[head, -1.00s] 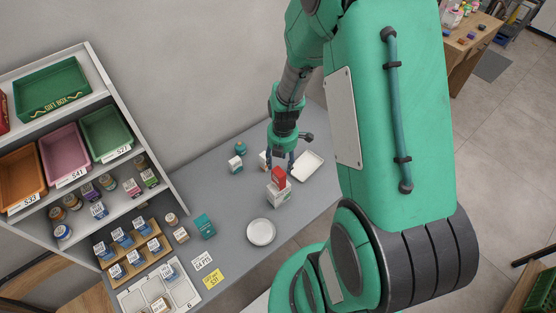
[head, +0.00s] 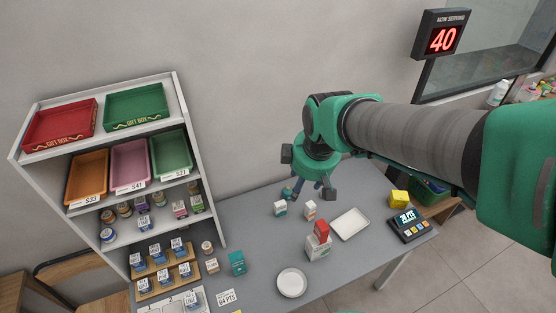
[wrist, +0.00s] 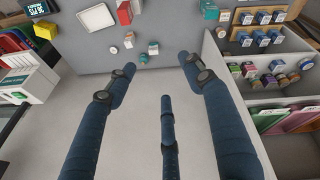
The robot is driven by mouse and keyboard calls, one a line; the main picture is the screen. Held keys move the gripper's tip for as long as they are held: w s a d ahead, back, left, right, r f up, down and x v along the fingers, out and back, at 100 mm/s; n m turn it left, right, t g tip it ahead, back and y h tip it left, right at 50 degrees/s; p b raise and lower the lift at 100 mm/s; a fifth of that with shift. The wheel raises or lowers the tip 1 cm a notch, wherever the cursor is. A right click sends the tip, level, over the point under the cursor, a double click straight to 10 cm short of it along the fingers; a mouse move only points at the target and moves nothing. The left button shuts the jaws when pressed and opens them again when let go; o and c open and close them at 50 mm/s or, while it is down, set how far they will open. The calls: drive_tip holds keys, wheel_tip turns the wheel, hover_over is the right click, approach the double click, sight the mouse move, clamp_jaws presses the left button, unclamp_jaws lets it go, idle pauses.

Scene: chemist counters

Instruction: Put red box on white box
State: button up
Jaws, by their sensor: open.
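The red box (head: 321,229) rests on top of the white box (head: 317,250) on the grey counter, slightly tilted in look. In the wrist view the red box (wrist: 124,14) shows near the top edge, with part of the white box (wrist: 136,6) beside it. My gripper (head: 309,190) is behind and above the boxes in the head view, clear of both. In the wrist view its fingers (wrist: 157,66) are spread, with nothing between them.
A white tray (head: 350,224) lies right of the boxes and a round white dish (head: 291,283) in front. Small boxes (head: 310,209) and (head: 280,209) stand behind. A card terminal (head: 409,225) and yellow block (head: 398,198) are right; a shelf unit (head: 205,190) is left.

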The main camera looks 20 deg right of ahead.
drive_tip(key=s+a+r+m+t, duration=0.1)
drive_tip(key=s+a+r+m, duration=0.5)
drive_tip(key=s+r, duration=0.3)
drive_tip(key=shift+s+a+r+m+t+y, duration=0.2)
drive_tip(key=shift+s+m+t+y, duration=0.15)
drive_tip(key=shift+s+m, duration=0.25)
wheel_tip(320, 180, down, 18)
drive_tip(key=b, duration=1.8)
drive_tip(key=shift+f, duration=0.15)
